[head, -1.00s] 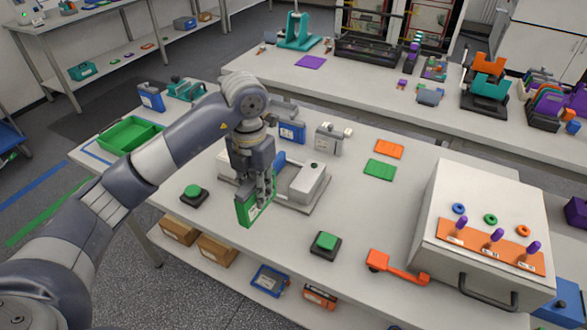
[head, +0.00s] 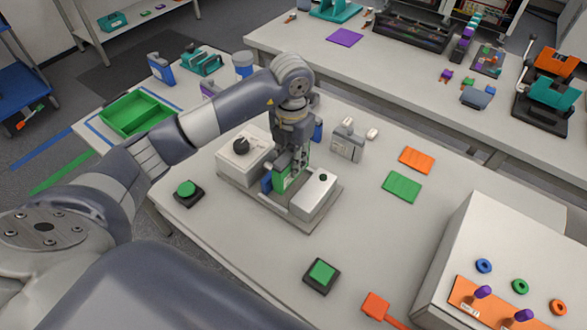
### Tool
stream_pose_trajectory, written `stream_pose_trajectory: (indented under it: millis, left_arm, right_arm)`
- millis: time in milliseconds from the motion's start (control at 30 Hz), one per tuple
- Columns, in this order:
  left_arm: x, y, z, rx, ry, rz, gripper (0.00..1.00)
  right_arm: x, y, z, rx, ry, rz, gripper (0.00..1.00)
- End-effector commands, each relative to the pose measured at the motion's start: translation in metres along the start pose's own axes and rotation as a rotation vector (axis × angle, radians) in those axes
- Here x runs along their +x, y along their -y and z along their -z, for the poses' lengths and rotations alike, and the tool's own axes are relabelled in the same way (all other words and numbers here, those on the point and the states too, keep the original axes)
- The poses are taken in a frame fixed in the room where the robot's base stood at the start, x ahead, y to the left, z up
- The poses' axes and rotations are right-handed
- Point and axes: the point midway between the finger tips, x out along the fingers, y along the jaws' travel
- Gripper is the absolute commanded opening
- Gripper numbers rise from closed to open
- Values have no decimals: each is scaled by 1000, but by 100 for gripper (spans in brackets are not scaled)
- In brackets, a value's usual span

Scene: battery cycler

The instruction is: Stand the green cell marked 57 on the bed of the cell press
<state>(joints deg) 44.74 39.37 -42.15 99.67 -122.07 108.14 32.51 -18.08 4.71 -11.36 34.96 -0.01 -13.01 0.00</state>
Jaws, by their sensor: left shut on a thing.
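The green cell (head: 280,183) is upright in my left gripper (head: 291,167), which is shut on it. The gripper points down over the cell press (head: 232,187), a grey base with two white blocks. The cell is in the gap between the blocks, beside a blue part (head: 266,182). Its lower edge is close to the press bed, but I cannot tell whether it touches. Its marking is too small to read, and the gripper fingers hide part of it. My right gripper is not in view.
Green push buttons stand left (head: 188,192) and in front (head: 321,274) of the press. A grey cell-like box (head: 347,145) stands behind it. Green (head: 402,186) and orange (head: 416,160) plates lie to the right. A large white box (head: 490,250) fills the front right.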

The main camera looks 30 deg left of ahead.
Motion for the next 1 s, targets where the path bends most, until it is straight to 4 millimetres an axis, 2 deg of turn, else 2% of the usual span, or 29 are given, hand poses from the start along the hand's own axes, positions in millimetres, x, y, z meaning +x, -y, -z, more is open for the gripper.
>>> stream_pose_trajectory:
  millis: [67, 167, 400, 500, 667, 833, 867, 900, 1000]
  left_arm:
    - [5, 0, -1, 0, 2, 2, 0]
    - [11, 0, -1, 0, 4, 2, 0]
    - [38, 0, -1, -1, 1, 2, 0]
    - [47, 0, -1, -1, 4, 1, 0]
    - [48, 0, -2, 0, 6, 1, 0]
    - [52, 0, -2, 0, 6, 0, 0]
    - [52, 0, -1, 0, 3, 0, 28]
    - [51, 0, -1, 0, 3, 0, 31]
    - [51, 0, -1, 0, 2, 0, 31]
  right_arm:
    - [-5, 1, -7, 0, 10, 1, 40]
    - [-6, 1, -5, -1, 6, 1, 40]
    - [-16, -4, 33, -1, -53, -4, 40]
    - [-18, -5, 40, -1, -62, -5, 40]
    - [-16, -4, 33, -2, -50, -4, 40]
    - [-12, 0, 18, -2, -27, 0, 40]
    - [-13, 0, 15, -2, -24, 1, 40]
    - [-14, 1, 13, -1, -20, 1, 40]
    - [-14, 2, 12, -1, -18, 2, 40]
